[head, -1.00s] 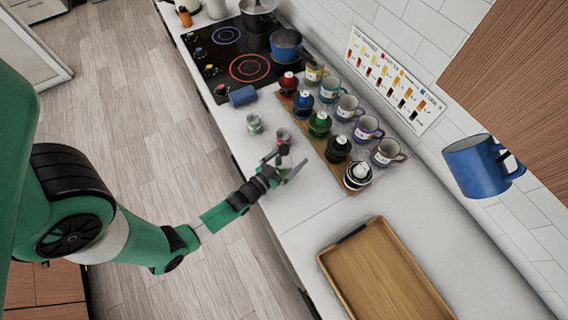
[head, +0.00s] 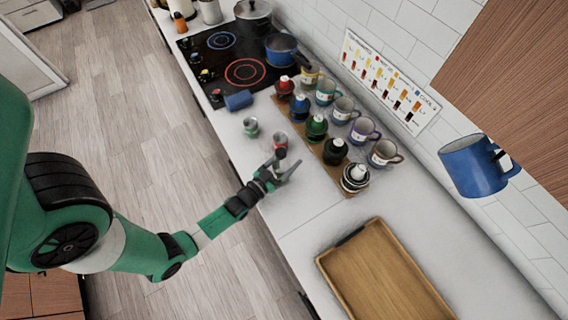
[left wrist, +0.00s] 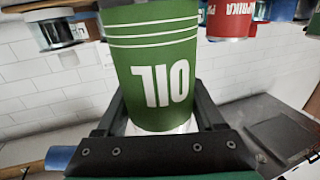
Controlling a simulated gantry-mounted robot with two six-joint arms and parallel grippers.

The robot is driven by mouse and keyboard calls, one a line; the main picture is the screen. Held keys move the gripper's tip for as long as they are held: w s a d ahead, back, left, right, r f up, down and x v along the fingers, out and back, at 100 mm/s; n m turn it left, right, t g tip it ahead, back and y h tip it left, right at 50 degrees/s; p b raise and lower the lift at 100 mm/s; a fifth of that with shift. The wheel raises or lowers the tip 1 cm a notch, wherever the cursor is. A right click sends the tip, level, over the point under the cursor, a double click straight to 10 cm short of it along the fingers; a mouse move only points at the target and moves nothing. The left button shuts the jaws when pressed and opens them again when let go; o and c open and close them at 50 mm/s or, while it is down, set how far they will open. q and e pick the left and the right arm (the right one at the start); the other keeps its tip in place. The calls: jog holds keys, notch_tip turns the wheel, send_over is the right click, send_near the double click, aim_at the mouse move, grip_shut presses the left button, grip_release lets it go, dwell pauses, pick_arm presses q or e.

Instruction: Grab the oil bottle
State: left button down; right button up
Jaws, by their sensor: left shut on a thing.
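The oil bottle (left wrist: 155,75) is a green cylinder with white bands and the word OIL, which appears upside down in the left wrist view. My left gripper (left wrist: 158,115) has one finger on each side of it and is shut on it. In the head view my left gripper (head: 282,170) is over the counter's front part, left of the spice rack. The bottle is mostly hidden there by the fingers. My right gripper is in neither view.
A wooden tray (head: 322,262) lies on the counter at the front. The counter between is clear.

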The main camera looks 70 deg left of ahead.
pick_arm(q)
jog(key=d+r+p, duration=0.1)
jog(key=r, duration=0.2)
jog(key=s+d+r+p, duration=0.1)
jog(key=r+p, duration=0.1)
jog(key=r, duration=0.1)
jog(key=s+d+r+p, duration=0.1)
jog(key=d+r+p, duration=0.1)
jog(key=r, duration=0.1)
jog(key=shift+r, duration=0.2)
jog(key=s+d+r+p, duration=0.3)
jog(key=s+d+p, duration=0.2)
jog(key=d, duration=0.3)
jog(key=shift+r+p, duration=0.3)
jog(key=shift+p, duration=0.25)
jog(key=shift+d, duration=0.1)
